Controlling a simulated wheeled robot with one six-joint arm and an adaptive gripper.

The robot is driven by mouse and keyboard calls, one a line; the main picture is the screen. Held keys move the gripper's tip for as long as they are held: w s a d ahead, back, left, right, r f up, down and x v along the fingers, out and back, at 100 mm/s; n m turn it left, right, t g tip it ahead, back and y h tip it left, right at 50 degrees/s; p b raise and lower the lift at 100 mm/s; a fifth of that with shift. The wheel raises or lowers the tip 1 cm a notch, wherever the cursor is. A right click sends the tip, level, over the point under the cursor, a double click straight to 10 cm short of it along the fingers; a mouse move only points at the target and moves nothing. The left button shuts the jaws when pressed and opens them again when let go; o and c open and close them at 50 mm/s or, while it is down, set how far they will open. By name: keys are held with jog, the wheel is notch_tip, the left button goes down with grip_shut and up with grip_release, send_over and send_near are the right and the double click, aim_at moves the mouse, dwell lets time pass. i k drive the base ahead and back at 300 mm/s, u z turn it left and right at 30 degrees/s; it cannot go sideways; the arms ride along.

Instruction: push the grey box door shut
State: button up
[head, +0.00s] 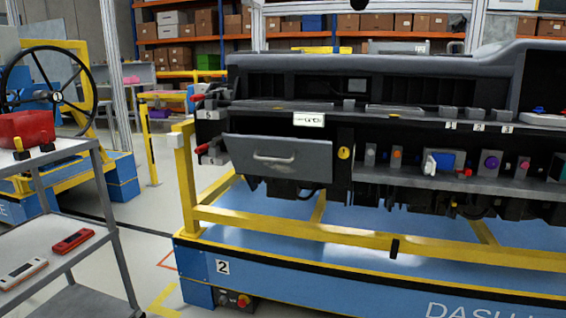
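The grey box door (270,172) is a flat panel with a bar handle (274,158), on the left part of the dashboard module (400,112). It looks tilted outward, with a dark gap above its top edge, so it appears to stand open. How wide it stands open is hard to tell from this view. My gripper is not in view.
The module sits on a yellow frame (300,228) over a blue base (330,280). Red-handled clamps (207,149) stick out left of the door. A grey cart (115,215) with a red bin (28,128) stands at the left. Some floor shows between cart and base.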

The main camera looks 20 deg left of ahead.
aim_at(285, 157)
jog(key=z, duration=1.3)
jog(key=k, duration=0.85)
jog(key=u, duration=1.35)
jog(key=i, duration=0.5)
